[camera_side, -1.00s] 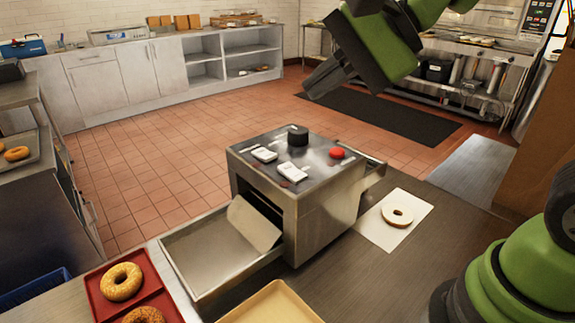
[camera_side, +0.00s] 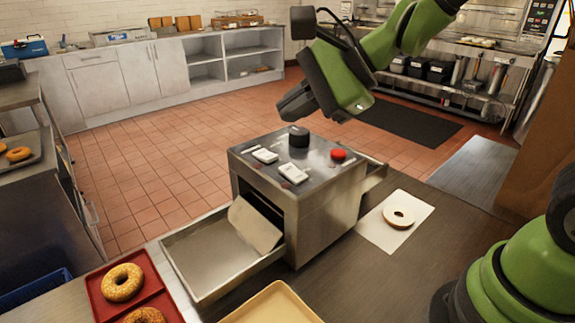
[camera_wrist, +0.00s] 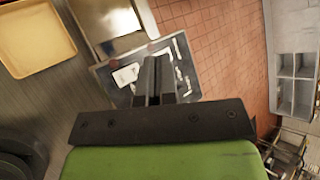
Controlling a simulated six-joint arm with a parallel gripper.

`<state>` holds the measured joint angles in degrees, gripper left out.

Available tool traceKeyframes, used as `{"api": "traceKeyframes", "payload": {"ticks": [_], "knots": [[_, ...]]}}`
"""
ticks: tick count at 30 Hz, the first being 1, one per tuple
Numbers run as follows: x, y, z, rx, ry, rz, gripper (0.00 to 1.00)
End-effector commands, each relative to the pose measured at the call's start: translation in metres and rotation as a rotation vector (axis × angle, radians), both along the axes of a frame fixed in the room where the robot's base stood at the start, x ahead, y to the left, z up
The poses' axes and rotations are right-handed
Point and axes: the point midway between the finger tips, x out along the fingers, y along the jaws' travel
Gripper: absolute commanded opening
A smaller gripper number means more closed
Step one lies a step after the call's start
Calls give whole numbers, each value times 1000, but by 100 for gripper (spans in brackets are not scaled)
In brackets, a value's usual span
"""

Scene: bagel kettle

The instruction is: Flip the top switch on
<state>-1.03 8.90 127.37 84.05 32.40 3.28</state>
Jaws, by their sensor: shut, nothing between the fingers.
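A steel box (camera_side: 320,210) stands on the counter. On its top are two white switches, one farther back (camera_side: 265,155) and one nearer the front (camera_side: 293,173), a black knob (camera_side: 298,136) and a red button (camera_side: 338,154). Whether each switch is on or off is too small to tell. My gripper (camera_side: 290,111) is shut and empty, above and behind the box top, apart from it. In the wrist view my fingers (camera_wrist: 155,64) cover the middle of the box top (camera_wrist: 196,84); a white switch (camera_wrist: 126,75) shows left of them.
An open tray (camera_side: 215,255) extends from the box's front left. A red tray (camera_side: 160,290) with bagels and a cream tray (camera_side: 272,303) lie in front. A bagel (camera_side: 398,216) on white paper (camera_side: 378,232) lies to the right. The space above the box is free.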

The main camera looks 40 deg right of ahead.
Motion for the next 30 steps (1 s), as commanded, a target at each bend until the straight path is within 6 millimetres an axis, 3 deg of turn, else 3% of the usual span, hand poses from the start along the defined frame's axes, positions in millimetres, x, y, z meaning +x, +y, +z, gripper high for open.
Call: {"api": "traceKeyframes", "payload": {"ticks": [6,13,30], "knots": [[3,0,-33,1,10,-3,0],[6,0,-57,0,7,-1,0],[8,-1,-66,-4,-1,-2,0]]}}
